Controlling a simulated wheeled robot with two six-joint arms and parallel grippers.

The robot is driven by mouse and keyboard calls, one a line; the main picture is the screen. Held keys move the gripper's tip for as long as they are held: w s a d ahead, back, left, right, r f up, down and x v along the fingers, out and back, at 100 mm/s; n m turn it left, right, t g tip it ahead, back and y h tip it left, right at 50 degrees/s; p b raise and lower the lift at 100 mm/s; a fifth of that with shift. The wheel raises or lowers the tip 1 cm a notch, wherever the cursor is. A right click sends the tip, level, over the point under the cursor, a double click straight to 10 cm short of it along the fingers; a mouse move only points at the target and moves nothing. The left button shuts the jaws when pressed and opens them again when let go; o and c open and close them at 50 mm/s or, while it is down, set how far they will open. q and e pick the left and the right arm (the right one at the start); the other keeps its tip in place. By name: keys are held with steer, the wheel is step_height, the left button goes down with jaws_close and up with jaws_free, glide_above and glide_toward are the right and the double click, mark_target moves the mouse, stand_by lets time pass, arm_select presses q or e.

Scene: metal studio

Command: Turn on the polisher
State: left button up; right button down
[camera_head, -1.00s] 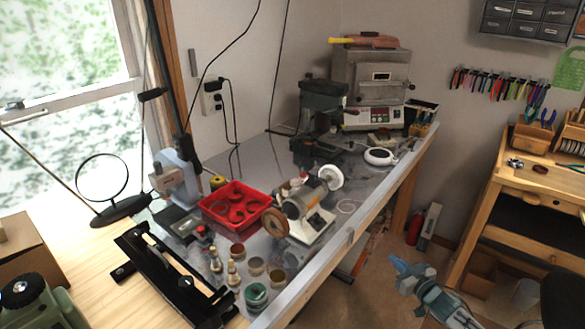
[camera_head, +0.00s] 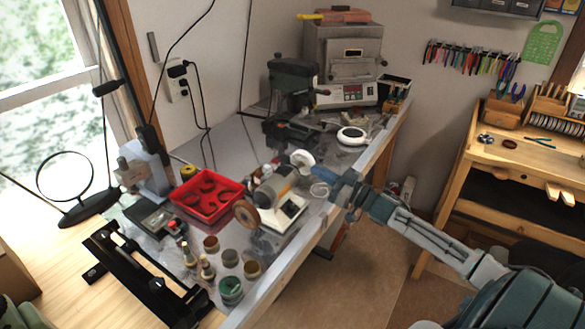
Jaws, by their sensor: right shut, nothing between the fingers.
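The polisher (camera_head: 270,191) stands on the metal bench near the front edge. It has a grey motor body, a brown wheel on its left end, a white wheel on its right end and a pale base with a dark switch area (camera_head: 291,208). My right gripper (camera_head: 334,186) is shut and empty, just right of the polisher, above the bench's front edge. It looks apart from the polisher, though the exact gap is hard to judge. My left gripper is not in view.
A red tray (camera_head: 207,212) lies left of the polisher. Several small jars, including a green one (camera_head: 231,290), stand in front. A drill press (camera_head: 293,90) and a kiln (camera_head: 345,55) stand behind. A wooden workbench (camera_head: 520,145) is at the right, with open floor between.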

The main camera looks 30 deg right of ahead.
step_height(320, 180, up, 2)
steer(key=r+p, duration=0.1)
steer(key=p, duration=0.2)
glide_above(284, 168)
steer(key=s+d, duration=0.2)
steer(key=s, duration=0.1)
steer(key=shift+w+a+f, duration=0.35)
steer(key=shift+w+f, duration=0.2)
step_height(284, 168, down, 2)
steer(key=b, duration=0.3)
steer(key=shift+s+f, duration=0.15)
steer(key=shift+f, duration=0.1)
steer(key=shift+s+d+f+b, duration=0.2)
steer(key=shift+f+b, duration=0.45)
steer(key=shift+b, duration=0.55)
